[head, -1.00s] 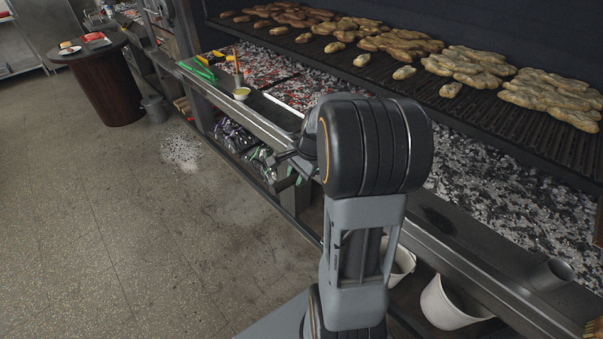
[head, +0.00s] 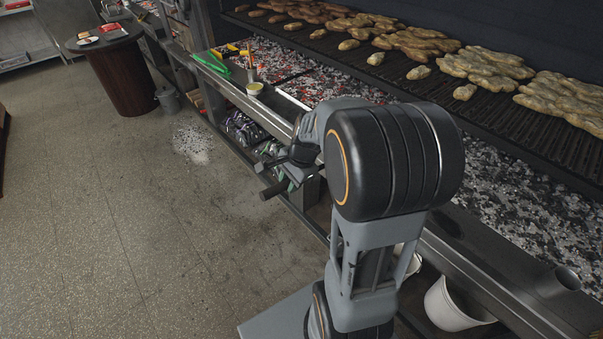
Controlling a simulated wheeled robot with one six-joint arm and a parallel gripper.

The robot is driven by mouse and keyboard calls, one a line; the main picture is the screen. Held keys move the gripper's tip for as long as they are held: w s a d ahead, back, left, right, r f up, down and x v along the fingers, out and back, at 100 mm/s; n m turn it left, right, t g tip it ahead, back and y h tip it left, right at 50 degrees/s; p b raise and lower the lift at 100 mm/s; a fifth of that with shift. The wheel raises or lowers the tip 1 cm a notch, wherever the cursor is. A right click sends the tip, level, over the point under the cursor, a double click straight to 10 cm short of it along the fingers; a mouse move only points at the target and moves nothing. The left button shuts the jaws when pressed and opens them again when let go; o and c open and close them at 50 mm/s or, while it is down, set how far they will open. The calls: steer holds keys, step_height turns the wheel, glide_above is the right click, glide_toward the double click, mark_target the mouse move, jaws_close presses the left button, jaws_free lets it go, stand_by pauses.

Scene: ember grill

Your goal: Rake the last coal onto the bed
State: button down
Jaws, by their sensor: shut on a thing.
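The coal bed (head: 530,195) runs under the grill grate, grey and black with white ash on the right. Its far part (head: 280,62) shows red glowing pieces. I cannot pick out one single last coal. My gripper (head: 268,180) is left of my arm's big joint, out in front of the grill's front ledge and above the floor. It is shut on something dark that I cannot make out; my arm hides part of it. No rake can be clearly told.
Browned food pieces (head: 490,65) lie on the grate (head: 500,103). A yellow-topped cup (head: 254,89) and green item (head: 213,64) sit on the ledge. White buckets (head: 452,305) and bags (head: 240,130) are below. A round table (head: 118,75) stands far left. Pale debris (head: 193,142) marks otherwise open floor.

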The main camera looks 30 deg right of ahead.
mark_target(260, 195)
steer(key=a+p, duration=0.1)
steer(key=a, duration=0.1)
steer(key=s+a+r+p, duration=0.1)
steer(key=a, duration=0.2)
steer(key=a+r, duration=0.1)
steer(key=a, duration=0.2)
steer(key=shift+s+a+p, duration=0.2)
steer(key=shift+s+p, duration=0.05)
steer(key=shift+p, duration=0.15)
steer(key=shift+s+a, duration=0.1)
steer(key=shift+a, duration=0.35)
steer(key=shift+f, duration=0.1)
